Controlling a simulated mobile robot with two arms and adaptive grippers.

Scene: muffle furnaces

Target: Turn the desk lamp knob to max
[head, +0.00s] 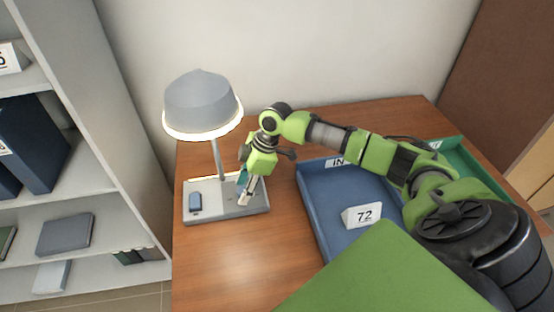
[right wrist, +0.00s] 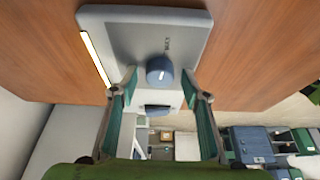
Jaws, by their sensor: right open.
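The desk lamp (head: 203,103) stands at the left of the table, its grey shade glowing at the rim. Its pale base (head: 228,210) carries a small blue block-like part at the left. In the right wrist view, the round blue knob (right wrist: 160,68) sits on the base (right wrist: 115,22), with a white mark on it and small lettering beside it. My right gripper (head: 246,197) is open and points down over the base's right part. Its fingers lie either side of the knob with gaps visible; the gripper hides the knob in the head view. My left gripper is out of view.
A green tray (head: 473,160) is farther right. A grey shelf (head: 105,182) with binders stands left. The wooden table (head: 235,255) is bare in front of the lamp.

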